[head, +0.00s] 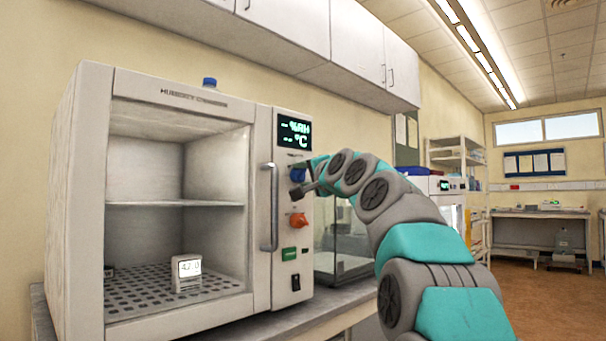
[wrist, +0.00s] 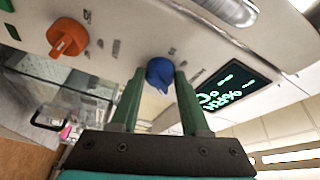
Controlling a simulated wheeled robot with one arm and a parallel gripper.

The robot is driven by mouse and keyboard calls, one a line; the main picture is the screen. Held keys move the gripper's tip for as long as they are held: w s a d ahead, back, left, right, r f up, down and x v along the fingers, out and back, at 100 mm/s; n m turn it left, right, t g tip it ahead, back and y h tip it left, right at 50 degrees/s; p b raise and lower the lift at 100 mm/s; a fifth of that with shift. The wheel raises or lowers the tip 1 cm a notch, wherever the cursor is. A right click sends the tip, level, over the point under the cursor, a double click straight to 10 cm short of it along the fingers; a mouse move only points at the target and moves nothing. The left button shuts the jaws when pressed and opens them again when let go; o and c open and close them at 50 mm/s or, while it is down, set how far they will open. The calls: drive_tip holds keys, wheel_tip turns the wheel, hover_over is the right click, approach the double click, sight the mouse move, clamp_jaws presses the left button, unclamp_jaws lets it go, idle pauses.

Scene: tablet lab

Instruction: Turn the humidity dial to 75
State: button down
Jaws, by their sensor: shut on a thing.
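The humidity chamber (head: 64,200) stands on the bench with a control panel on its right side. Its display (head: 294,132) reads "-- %RH" and "-- °C"; the display also shows in the wrist view (wrist: 226,90). A blue dial (head: 298,174) sits below the display, and an orange dial (head: 298,220) sits lower down. My gripper (wrist: 160,82) is at the blue dial, its two fingers shut on either side of the knob (wrist: 160,72). The orange dial (wrist: 68,38) is apart from the fingers. Which dial sets humidity cannot be read from the small labels.
A vertical handle (head: 269,207) is left of the panel. A green button (head: 289,253) and a black switch (head: 295,283) are below the dials. A small meter reading about 42.0 (head: 187,273) stands inside the chamber. A glass case (head: 345,240) is just right of the chamber.

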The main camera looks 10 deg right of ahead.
drive_tip(key=shift+d+m, duration=0.1)
drive_tip(key=shift+m, duration=0.5)
drive_tip(key=shift+m+g, duration=0.3)
drive_tip(key=shift+c, duration=1.9)
unclamp_jaws()
drive_tip(key=shift+s, duration=0.1)
drive_tip(key=shift+s+r, duration=0.1)
drive_tip(key=shift+s, duration=0.3)
drive_tip(key=shift+b+v, duration=0.4)
drive_tip(key=shift+v, duration=0.4)
drive_tip(key=shift+b+v, duration=0.45)
drive_tip(key=shift+v, duration=2.15)
